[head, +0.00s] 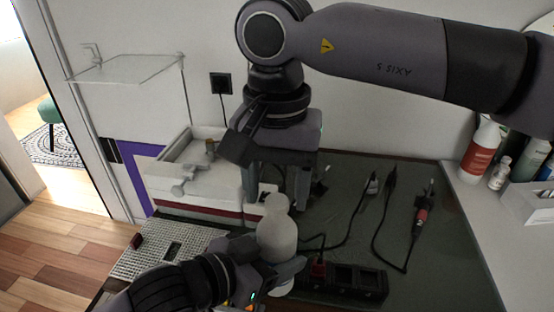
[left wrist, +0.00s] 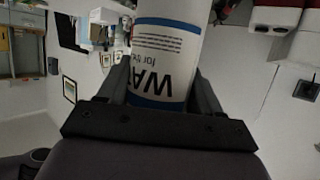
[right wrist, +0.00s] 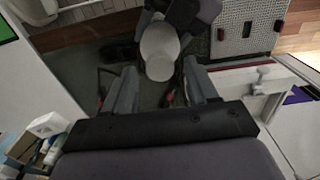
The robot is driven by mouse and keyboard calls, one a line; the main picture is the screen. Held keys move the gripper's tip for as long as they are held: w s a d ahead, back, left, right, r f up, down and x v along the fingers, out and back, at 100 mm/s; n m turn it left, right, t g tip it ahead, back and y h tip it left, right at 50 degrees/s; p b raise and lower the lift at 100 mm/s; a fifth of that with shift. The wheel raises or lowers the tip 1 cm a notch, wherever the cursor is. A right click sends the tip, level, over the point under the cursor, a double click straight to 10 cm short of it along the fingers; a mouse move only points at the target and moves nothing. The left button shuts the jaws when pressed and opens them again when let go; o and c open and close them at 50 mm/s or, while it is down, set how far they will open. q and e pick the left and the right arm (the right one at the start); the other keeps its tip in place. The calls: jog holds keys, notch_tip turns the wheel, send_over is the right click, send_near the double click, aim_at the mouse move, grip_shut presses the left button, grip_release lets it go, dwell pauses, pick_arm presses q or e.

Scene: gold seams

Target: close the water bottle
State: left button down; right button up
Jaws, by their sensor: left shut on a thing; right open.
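The water bottle (head: 277,238) is white and stands roughly upright in the head view, with a narrower rounded top. In the left wrist view the bottle (left wrist: 165,50) shows a blue-banded label with part of the word "WATER" upside down. My left gripper (head: 277,268) is shut around its lower body. My right gripper (head: 279,188) is open and points down just above the bottle's top. In the right wrist view the bottle (right wrist: 160,45) lies between and beyond the open fingers, not gripped. I cannot tell whether the rounded top is a separate cap.
A dark power strip (head: 345,280) and a soldering iron (head: 421,215) with cables lie on the dark mat right of the bottle. A white vise-like device (head: 190,165) stands behind left, near a perforated metal plate (head: 165,250). Bottles, one red and white (head: 480,150), stand far right.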

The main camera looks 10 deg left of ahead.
jog(key=shift+f, duration=0.55)
